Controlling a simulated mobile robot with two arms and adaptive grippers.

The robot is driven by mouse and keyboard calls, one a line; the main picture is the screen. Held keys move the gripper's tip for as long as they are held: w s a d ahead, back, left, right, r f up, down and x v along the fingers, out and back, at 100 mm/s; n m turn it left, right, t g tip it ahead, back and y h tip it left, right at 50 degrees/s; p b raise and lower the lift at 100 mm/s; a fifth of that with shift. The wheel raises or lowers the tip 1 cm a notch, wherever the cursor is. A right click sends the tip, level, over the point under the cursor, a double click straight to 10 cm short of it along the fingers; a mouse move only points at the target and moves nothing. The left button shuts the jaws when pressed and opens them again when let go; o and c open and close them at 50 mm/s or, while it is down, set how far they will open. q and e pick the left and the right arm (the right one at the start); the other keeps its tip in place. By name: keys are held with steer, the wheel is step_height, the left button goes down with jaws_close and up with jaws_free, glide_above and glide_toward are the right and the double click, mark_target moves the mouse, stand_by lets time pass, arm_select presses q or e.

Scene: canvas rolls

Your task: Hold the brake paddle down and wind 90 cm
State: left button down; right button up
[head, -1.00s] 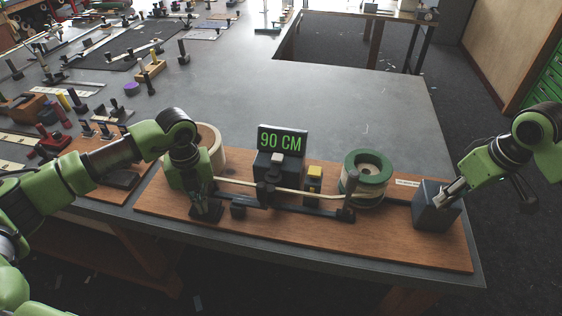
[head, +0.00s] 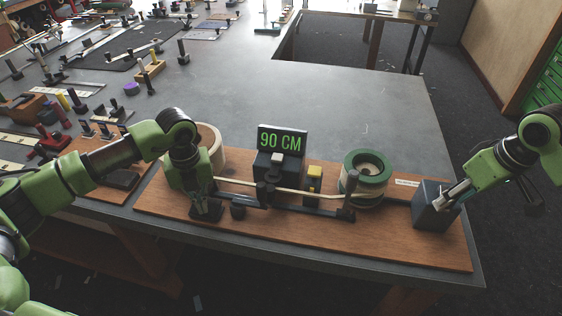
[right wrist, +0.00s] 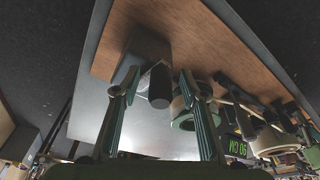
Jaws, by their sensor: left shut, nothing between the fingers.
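My left gripper (head: 204,203) is shut and empty, pointing down onto a small black part at the board's left end. That part is probably the brake paddle, but the gripper mostly covers it and I cannot tell how far down it is. A display (head: 282,141) reads "90 CM" in green. A grey box (head: 430,210) stands at the board's right end. My right gripper (head: 451,194) is at this box. In the right wrist view its fingers (right wrist: 159,82) are apart, on either side of a dark cylindrical handle (right wrist: 159,87), with gaps visible.
A pale roll (head: 212,145) stands behind my left gripper and a green-rimmed roll (head: 367,170) at the right. A pale strip (head: 298,192) runs between them past black posts. All sit on a brown board (head: 300,230) near the table's front edge. The grey tabletop (head: 350,105) behind is clear.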

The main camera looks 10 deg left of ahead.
arm_select(q)
steer(key=shift+s+f, duration=0.15)
steer(key=shift+f, duration=0.1)
arm_select(e)
steer(key=v, duration=1.2)
arm_select(q)
steer(key=shift+r, duration=0.15)
stand_by(0.7)
steer(key=shift+w+r+p, duration=0.2)
steer(key=shift+r+p, duration=0.6)
steer(key=shift+r, duration=0.4)
steer(key=shift+r+p, duration=1.05)
steer(key=shift+r, duration=0.8)
arm_select(e)
step_height(320, 180, up, 4)
steer(key=shift+w+f, duration=0.1)
steer(key=shift+f, duration=0.1)
